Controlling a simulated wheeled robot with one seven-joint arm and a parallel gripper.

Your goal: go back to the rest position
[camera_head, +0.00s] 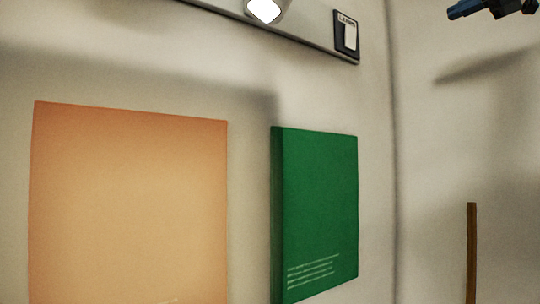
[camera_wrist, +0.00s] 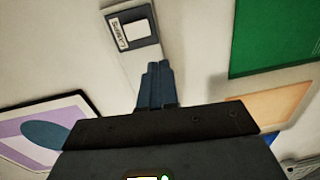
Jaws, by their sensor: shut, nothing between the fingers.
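My gripper (camera_head: 462,9) shows at the upper right edge of the head view, with its blue fingers pointing left. It is off to the right of the wall panel, with bare wall between them in that view. In the wrist view its blue fingers (camera_wrist: 157,72) lie together, shut and empty, in front of a pale strip. A dark switch panel (camera_head: 346,37) with a white rocker and a small label sits at the right end of the strip. It also shows in the wrist view (camera_wrist: 115,38) beyond the fingertips.
A green panel (camera_head: 320,210) and an orange panel (camera_head: 128,200) hang on the pale wall. A bright lamp (camera_head: 264,9) is at the top. A thin brown post (camera_head: 471,255) stands lower right. A purple framed picture (camera_wrist: 40,130) shows in the wrist view.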

